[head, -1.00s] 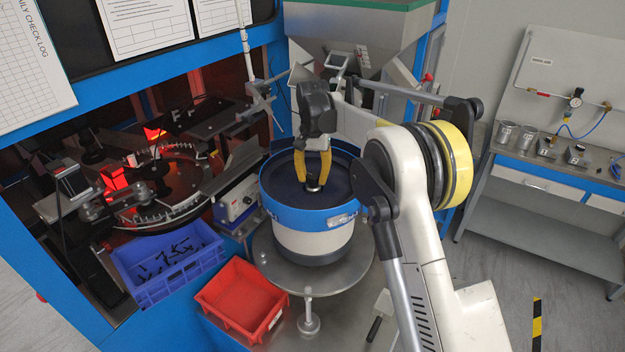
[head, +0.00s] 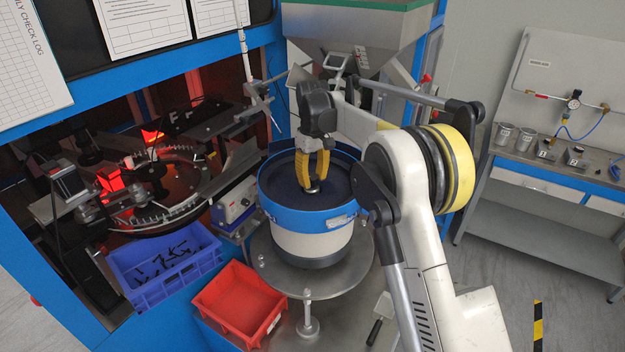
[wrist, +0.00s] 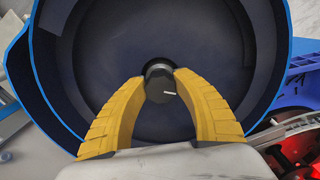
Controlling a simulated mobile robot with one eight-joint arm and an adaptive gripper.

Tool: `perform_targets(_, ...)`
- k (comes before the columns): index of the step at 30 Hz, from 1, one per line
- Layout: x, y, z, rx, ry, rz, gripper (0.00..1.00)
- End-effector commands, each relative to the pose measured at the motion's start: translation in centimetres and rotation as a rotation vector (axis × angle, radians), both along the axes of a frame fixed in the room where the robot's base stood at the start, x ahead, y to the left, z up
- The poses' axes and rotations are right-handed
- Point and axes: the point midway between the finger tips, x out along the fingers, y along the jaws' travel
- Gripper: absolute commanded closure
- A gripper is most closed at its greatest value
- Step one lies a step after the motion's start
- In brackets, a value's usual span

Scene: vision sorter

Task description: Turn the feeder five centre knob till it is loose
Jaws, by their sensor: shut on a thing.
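The feeder bowl (head: 285,209) has a blue rim and a dark inside, and stands on a white drum-shaped base. The centre knob (wrist: 160,84) is small, round and black with a white mark, in the middle of the bowl floor. My gripper (head: 314,186) reaches down into the bowl from above. Its two yellow fingers, which also show in the wrist view (wrist: 159,78), are closed on either side of the knob and grip it. The white mark points to the right in the wrist view. The knob's underside is hidden.
A red bin (head: 238,300) and a blue crate (head: 150,290) with black parts stand in front and to the left. A steel hopper (head: 350,40) stands behind the bowl. A side bench (head: 560,165) is at right. The bowl's wall surrounds my fingers.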

Motion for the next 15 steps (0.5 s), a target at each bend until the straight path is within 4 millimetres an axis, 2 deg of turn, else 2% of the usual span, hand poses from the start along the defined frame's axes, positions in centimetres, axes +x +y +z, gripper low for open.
perform_targets(15,0.08,-0.13,-0.14,0.0,0.003,0.407,0.95)
